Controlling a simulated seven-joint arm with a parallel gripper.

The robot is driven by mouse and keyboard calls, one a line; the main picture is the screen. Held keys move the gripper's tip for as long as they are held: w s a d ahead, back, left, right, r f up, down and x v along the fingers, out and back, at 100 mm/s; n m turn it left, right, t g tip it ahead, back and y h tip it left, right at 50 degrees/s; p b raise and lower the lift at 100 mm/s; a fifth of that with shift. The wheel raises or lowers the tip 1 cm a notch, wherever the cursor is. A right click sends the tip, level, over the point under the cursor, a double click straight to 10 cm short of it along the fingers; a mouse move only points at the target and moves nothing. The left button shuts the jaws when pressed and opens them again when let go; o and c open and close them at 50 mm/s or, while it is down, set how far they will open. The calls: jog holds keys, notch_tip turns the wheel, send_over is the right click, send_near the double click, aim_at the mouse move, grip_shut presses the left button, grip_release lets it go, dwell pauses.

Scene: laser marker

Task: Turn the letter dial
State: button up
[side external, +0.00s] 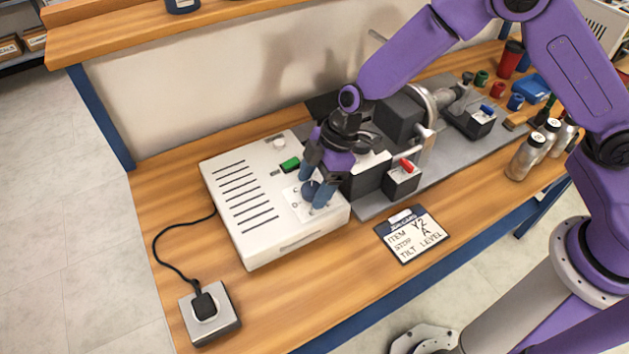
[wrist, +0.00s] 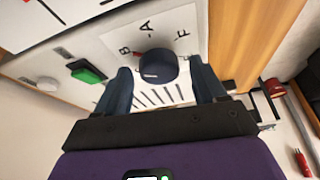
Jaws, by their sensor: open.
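The letter dial (side external: 310,189) is a dark blue round knob on a white lettered plate on top of the white control box (side external: 250,238). In the wrist view the dial (wrist: 158,66) sits among the letters, with B, A and F readable around it. My gripper (side external: 311,190) is over the plate with its blue fingers apart, one on each side of the dial. In the wrist view my gripper (wrist: 163,88) is open, with a gap visible between each finger and the dial. A job card (side external: 412,235) on the bench reads ITEM Y2, STOP A, TILT LEVEL.
A green switch (side external: 290,165) is on the box beside the dial. The marking machine with a red-handled block (side external: 404,178) stands to the right. A power socket (side external: 208,311) with a cable is at the front left.

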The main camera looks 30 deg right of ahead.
jog(key=shift+c, duration=0.3)
jog(key=c, duration=1)
jog(key=shift+o, duration=0.2)
jog(key=shift+m, duration=0.4)
jog(key=shift+s+a+m+t+h, duration=0.1)
jog(key=shift+m+t+h, duration=0.3)
jog(key=shift+m, duration=1)
jog(key=shift+s+m+t+h, duration=0.1)
jog(key=shift+m+t, duration=0.6)
jog(key=shift+m, duration=0.7)
jog(key=shift+s+m+t+h, duration=0.1)
jog(key=shift+m+t+h, duration=0.25)
jog(key=shift+m, duration=0.85)
jog(key=shift+m+t+h, duration=0.25)
jog(key=shift+m+h, duration=0.1)
jog(key=shift+m, duration=1.45)
jog(key=o, duration=1)
